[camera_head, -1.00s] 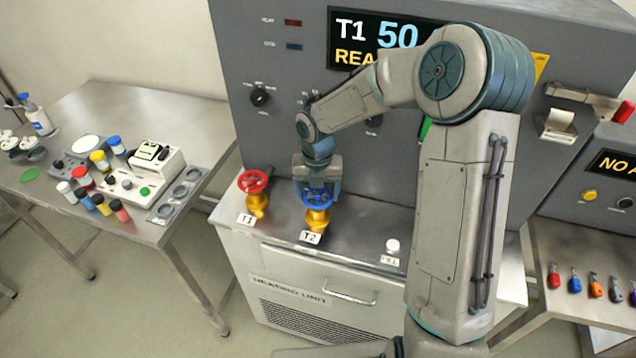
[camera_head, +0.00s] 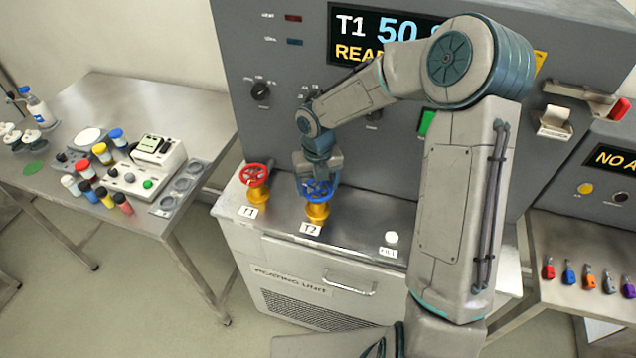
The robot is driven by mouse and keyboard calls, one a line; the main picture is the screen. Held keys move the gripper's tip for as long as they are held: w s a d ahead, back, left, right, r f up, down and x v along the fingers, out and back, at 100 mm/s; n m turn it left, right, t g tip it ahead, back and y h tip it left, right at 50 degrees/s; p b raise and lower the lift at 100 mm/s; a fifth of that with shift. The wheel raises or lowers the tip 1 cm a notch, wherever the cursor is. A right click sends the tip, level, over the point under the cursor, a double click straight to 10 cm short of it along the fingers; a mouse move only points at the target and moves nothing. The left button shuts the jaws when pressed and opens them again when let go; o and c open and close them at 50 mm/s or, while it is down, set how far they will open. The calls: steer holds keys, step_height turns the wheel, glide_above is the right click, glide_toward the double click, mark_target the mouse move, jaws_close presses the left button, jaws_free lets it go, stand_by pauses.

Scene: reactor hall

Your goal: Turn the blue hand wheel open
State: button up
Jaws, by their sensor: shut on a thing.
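The blue hand wheel (camera_head: 319,191) sits on a gold valve body (camera_head: 317,211) behind the T2 label, on top of the heating unit. My gripper (camera_head: 317,180) points down from above and is shut on the wheel's rim. The gripper hides the back part of the wheel. How far the wheel is turned cannot be told.
A red hand wheel (camera_head: 256,175) on the T1 valve stands close on the left. A white knob (camera_head: 391,238) is to the right on the heating unit top (camera_head: 355,228). The grey panel (camera_head: 270,125) rises behind. A side table (camera_head: 190,120) with jars and a device stands left.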

steer(key=o, duration=1)
